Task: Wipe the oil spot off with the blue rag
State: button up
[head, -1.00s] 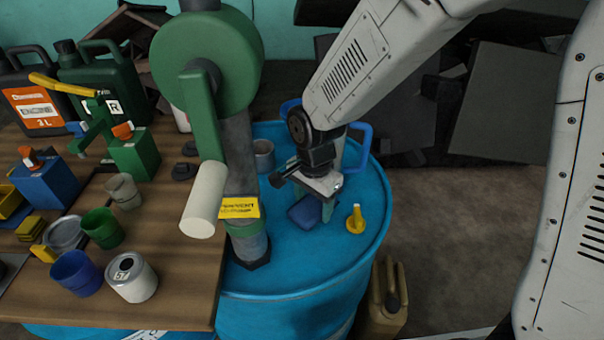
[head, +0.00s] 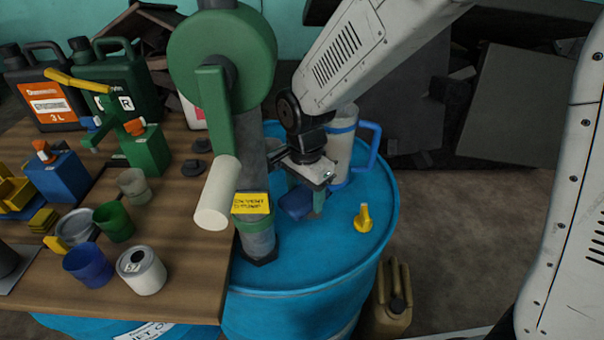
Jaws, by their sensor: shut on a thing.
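The blue rag (head: 296,205) is in my gripper (head: 303,205), low over the blue drum's top (head: 335,245). My gripper is shut on it, just right of the green pump's grey column. I cannot tell whether the rag touches the drum top. No oil spot can be made out; the area under the rag and behind my gripper is hidden.
The green hand pump (head: 222,60) with its pale handle stands close left of my gripper. A pale jug with a blue handle (head: 341,150) stands behind, and a yellow nozzle-like piece (head: 363,219) at right. The drum's front right is clear. A wooden bench (head: 190,270) with cups lies left.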

aim_at(304, 193)
jog(key=shift+r, duration=2.65)
jog(key=shift+f, duration=0.1)
